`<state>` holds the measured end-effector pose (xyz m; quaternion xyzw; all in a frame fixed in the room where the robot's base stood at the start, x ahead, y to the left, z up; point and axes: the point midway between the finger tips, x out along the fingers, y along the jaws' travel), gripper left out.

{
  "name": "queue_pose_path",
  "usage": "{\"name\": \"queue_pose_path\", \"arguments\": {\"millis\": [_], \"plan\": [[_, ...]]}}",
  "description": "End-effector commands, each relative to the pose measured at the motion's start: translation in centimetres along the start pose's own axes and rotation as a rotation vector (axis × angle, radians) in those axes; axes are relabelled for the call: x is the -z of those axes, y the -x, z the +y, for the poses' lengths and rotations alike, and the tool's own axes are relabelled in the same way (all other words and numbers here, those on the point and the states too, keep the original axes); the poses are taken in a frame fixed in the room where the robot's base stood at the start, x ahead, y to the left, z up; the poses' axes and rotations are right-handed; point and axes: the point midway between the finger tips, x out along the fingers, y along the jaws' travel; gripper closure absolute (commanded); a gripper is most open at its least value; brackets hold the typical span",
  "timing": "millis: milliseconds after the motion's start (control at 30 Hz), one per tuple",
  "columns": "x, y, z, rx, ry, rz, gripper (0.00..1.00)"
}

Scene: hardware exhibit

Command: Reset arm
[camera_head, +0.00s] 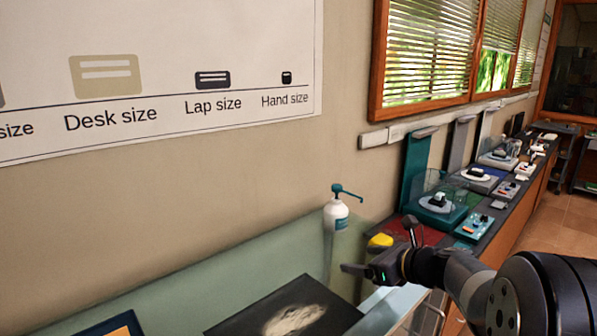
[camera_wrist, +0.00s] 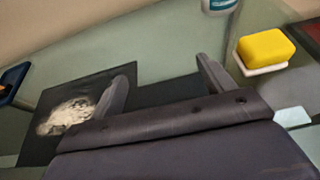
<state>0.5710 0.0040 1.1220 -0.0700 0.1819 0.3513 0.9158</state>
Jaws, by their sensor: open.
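My gripper (camera_head: 357,270) is at the end of my arm, which reaches in from the lower right in the head view. In the wrist view my gripper (camera_wrist: 165,82) has its two fingers spread wide apart with nothing between them. It hangs above the counter, beside a black panel (camera_head: 240,321) with a pale whitish patch on it. The black panel also shows at the left in the wrist view (camera_wrist: 62,95).
A white pump bottle (camera_head: 336,215) with a teal top stands by the wall. A yellow sponge (camera_wrist: 266,47) lies on a white holder. Exhibit stations (camera_head: 437,208) line the dark counter at right. A blue-framed item (camera_head: 112,328) is at lower left.

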Motion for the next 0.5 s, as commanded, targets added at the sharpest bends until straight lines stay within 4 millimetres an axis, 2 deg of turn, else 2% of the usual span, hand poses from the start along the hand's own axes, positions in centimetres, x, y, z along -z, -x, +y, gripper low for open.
{"name": "queue_pose_path", "arguments": {"millis": [33,200,500], "plan": [[1.0,-0.4,0.0,-0.001,-0.005,0.002,0.23],[3.0,-1.2,0.0,0.0,-0.003,0.002,0.23],[3.9,-1.6,0.0,0.001,0.0,0.001,0.23]]}}
